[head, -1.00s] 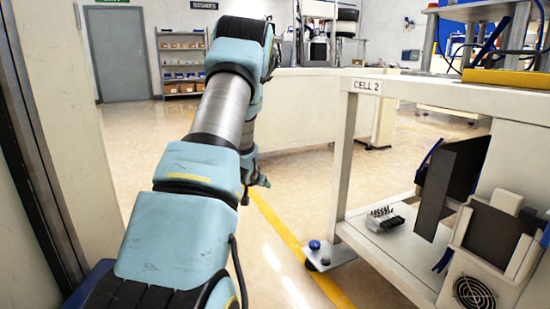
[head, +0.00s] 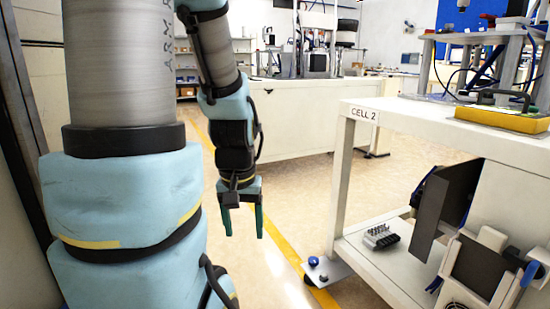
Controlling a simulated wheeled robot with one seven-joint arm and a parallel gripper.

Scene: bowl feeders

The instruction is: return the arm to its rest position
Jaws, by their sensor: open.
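My arm fills the left of the head view, its thick lower part close to the camera. My gripper (head: 242,221) hangs at the end of the arm, pointing down over the floor beside the yellow line. Its two green fingers are apart with nothing between them. It is to the left of the Cell 2 bench and clear of it.
The white Cell 2 bench (head: 408,126) stands on the right. A yellow device (head: 503,119) is on its top, and a small rack of bits (head: 380,238) is on its lower shelf. A white counter (head: 292,120) stands behind. The floor (head: 285,215) between is open.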

